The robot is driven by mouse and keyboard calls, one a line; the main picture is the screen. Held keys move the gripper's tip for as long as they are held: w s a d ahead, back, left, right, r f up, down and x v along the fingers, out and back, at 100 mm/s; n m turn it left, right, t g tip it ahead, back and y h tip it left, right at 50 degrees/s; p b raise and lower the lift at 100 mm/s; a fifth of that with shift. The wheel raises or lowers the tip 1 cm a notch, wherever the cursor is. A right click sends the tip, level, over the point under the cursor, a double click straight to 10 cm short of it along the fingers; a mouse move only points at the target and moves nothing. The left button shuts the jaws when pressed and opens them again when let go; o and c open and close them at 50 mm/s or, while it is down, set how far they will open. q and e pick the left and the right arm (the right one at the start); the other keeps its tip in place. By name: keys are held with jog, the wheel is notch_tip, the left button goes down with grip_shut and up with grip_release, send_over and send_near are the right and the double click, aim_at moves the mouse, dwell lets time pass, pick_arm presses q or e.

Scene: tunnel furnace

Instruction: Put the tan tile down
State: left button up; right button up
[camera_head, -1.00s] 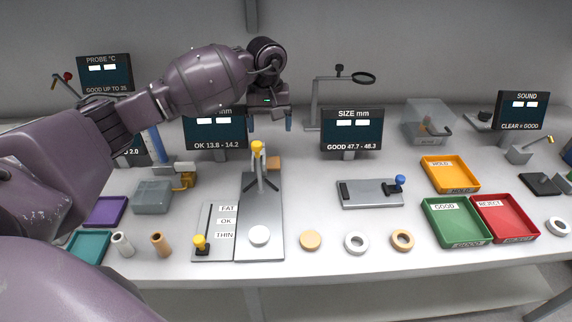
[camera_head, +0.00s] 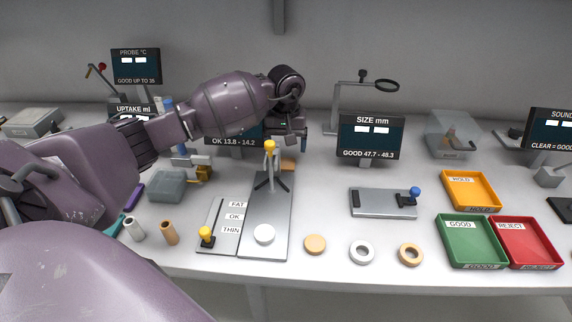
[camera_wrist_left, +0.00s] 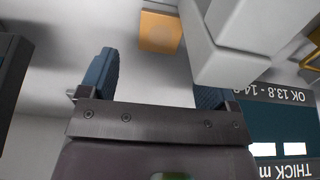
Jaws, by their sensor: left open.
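The tan tile (camera_head: 288,165) lies on the bench behind the yellow-knobbed stand, under my left gripper in the head view. In the left wrist view the tile (camera_wrist_left: 160,32) is a small flat tan block, beyond the fingertips and apart from them. My left gripper (camera_head: 287,142) is open and empty; in the left wrist view its two blue-grey fingers (camera_wrist_left: 155,80) stand wide apart with nothing between them. The stand partly hides the tile in the head view. My right gripper is not in view.
The stand with a yellow knob (camera_head: 270,147) rises close in front of the tile. The thickness display (camera_head: 233,133) is behind my arm. A grey fixture with a blue knob (camera_head: 383,203) stands to the right. Green (camera_head: 470,264), red and orange trays lie farther right.

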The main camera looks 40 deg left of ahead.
aim_at(285, 162)
pick_arm(q)
notch_tip(285, 162, down, 5)
jog(key=shift+f, duration=0.1)
jog(key=c, duration=1.1)
notch_tip(285, 162, up, 20)
jog(key=s+d+f+m, duration=0.2)
jog(key=s+d+f, duration=0.2)
jog(key=d, duration=0.1)
jog(key=s+d+f+m, duration=0.2)
jog(key=s+d+f, duration=0.2)
jog(key=d, duration=0.2)
jog(key=s+d+f+m, duration=0.2)
jog(key=s+d+f, duration=0.3)
jog(key=d, duration=0.1)
jog(key=shift+d+p, duration=0.1)
jog(key=shift+p, duration=0.25)
jog(key=shift+f, duration=0.15)
